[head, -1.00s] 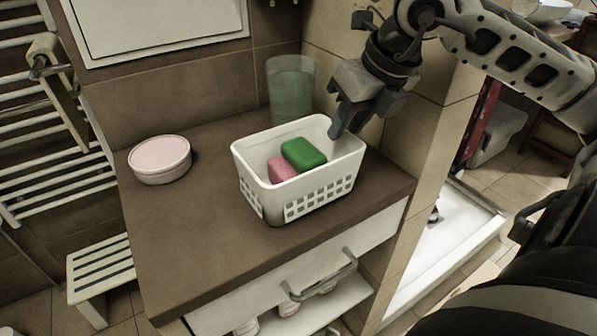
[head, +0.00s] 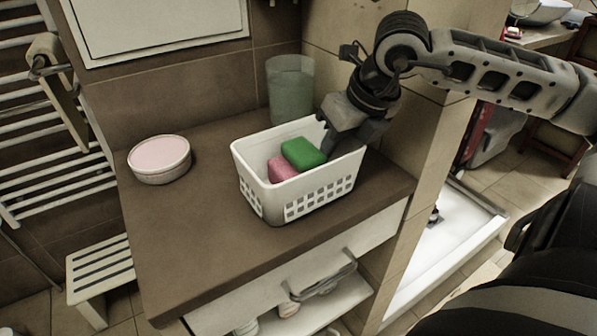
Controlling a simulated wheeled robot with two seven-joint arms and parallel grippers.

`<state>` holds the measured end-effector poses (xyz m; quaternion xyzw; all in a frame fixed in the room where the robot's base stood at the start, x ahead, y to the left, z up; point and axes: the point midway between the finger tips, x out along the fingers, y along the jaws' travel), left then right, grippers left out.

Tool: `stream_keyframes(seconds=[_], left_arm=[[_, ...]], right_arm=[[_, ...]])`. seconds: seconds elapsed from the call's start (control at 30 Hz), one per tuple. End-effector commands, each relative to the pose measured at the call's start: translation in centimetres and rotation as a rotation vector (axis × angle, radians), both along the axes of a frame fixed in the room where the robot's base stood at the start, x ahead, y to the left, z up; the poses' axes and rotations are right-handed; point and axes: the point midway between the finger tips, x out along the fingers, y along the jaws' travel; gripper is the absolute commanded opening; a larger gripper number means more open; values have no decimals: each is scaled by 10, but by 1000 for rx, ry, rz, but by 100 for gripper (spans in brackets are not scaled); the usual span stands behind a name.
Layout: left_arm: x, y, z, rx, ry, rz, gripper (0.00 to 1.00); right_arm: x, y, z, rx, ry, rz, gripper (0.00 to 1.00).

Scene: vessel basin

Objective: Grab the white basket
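The white basket (head: 262,203) stands upright on the brown countertop. It has a slotted front wall and holds a green block (head: 303,153) and a pink block (head: 281,169). My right gripper (head: 331,143) is at the basket's back right corner, with a finger reaching down inside the rim. The far finger and any contact with the wall are hidden, so I cannot tell whether it is open or shut. My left gripper is not in view.
A greenish translucent cup (head: 290,92) stands behind the basket, close to my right gripper. A round container with a pink top (head: 159,159) is at the left. The brown countertop (head: 200,235) is clear in front. A tiled wall borders the right side.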

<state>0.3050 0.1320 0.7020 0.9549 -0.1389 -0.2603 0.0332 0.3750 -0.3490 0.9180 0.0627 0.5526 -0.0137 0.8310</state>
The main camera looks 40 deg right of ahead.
Motion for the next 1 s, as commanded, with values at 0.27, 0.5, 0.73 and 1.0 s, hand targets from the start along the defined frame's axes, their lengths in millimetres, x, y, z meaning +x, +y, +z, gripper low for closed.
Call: stream_keyframes(seconds=[0.27, 0.5, 0.73, 1.0], left_arm=[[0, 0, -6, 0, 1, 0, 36], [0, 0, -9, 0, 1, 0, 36], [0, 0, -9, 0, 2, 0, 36], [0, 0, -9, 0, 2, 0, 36]], right_arm=[[0, 0, -3, 0, 1, 0, 30], [0, 0, -4, 0, 1, 0, 30], [0, 0, -4, -1, 1, 0, 30], [0, 0, -4, -1, 1, 0, 0]])
